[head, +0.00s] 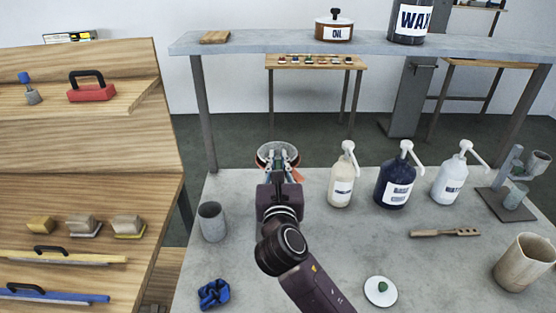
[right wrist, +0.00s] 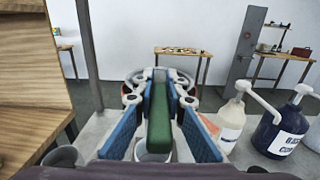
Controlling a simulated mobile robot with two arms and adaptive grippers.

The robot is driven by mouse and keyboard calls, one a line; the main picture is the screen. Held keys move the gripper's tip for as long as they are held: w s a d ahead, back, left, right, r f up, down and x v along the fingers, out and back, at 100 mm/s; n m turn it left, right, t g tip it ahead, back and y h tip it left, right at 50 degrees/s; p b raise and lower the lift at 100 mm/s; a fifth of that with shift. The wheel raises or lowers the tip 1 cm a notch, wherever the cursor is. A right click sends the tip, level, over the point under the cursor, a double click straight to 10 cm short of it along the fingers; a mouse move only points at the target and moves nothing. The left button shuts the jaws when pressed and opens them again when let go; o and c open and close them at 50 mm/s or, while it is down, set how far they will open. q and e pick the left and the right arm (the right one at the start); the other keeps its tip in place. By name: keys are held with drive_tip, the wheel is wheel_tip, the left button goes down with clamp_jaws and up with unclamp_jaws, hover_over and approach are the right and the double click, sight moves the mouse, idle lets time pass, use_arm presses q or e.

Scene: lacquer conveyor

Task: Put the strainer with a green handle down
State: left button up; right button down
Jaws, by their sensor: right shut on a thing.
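My right gripper (head: 279,164) is over the far left part of the grey table (head: 330,250). In the right wrist view its blue-padded fingers are shut on the green handle (right wrist: 159,118) of the strainer. The strainer's round rim (head: 278,150) shows just beyond the fingertips in the head view. The gripper hides most of the strainer. An orange-red edge shows beside the fingertips; I cannot tell what it belongs to. I cannot tell whether the strainer touches anything below. My left gripper is not in view.
A grey cup (head: 212,222) stands left of my arm, and a blue object (head: 214,293) lies in front of it. Pump bottles (head: 341,175) stand to the right. A brown tool (head: 445,233), a beige mug (head: 525,262) and a white dish (head: 381,291) are nearer. Bare tabletop lies between.

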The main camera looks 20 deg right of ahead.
drive_tip(key=shift+f, duration=0.35)
drive_tip(key=c, duration=2)
unclamp_jaws()
drive_tip(key=shift+o, duration=0.2)
drive_tip(key=shift+s+r, duration=0.1)
drive_tip(key=shift+r, duration=0.35)
drive_tip(key=b+v, duration=0.2)
drive_tip(key=v, duration=1)
